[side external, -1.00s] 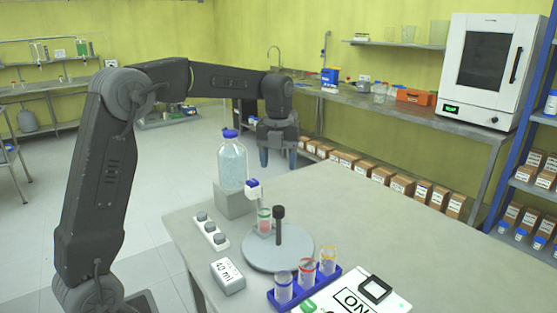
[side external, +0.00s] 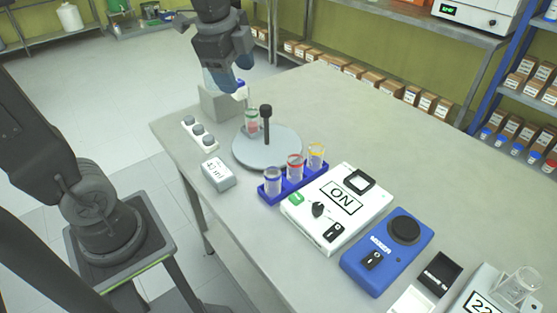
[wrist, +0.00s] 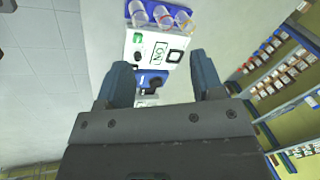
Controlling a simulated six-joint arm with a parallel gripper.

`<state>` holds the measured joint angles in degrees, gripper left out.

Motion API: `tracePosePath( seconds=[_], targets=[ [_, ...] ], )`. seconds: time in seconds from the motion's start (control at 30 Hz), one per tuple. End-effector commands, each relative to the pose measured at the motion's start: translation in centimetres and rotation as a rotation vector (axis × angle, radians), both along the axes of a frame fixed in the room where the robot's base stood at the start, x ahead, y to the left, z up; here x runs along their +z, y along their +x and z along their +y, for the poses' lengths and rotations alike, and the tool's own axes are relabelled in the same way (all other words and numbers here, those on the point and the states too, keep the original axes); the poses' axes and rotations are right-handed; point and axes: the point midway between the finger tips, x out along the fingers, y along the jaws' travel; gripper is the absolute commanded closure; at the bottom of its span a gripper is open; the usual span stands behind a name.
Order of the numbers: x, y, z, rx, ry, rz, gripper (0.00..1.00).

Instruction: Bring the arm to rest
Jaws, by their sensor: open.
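My gripper (side external: 228,76) is high at the upper left of the table in the side view, over the grey block (side external: 222,103). It partly covers the clear bottle that stands there. In the wrist view my gripper (wrist: 163,82) shows two fingers spread apart, with nothing held between them. Beyond the fingers, the white ON device (wrist: 155,46) and the blue tube rack (wrist: 162,14) show below on the table.
The round stand (side external: 268,148) holds a small glass vessel and a dark post. The 40 ml box (side external: 218,174), the blue mixer (side external: 387,252) and the blue rack (side external: 272,187) stand nearby. The table's right rear (side external: 370,115) is clear.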

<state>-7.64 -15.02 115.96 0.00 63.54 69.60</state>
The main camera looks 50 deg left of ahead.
Motion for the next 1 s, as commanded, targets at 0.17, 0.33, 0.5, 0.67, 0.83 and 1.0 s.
tracePosePath(
  seconds=[0.17, 0.33, 0.5, 0.67, 0.83, 1.0],
  targets=[
    [-0.9, -4.7, -2.1, 0.374, -0.129, -0.101, 0.39],
    [-2.6, -8.3, -3.3, 0.704, -0.277, -0.174, 0.39],
    [-4.0, -10.4, -4.0, 0.917, -0.391, -0.212, 0.39],
    [-4.5, -11.0, -4.2, 0.994, -0.433, -0.221, 0.39],
    [-4.6, -11.0, -4.2, 1.001, -0.435, -0.220, 0.39],
    [-4.5, -11.0, -4.2, 1.000, -0.434, -0.220, 0.39]
  ],
)
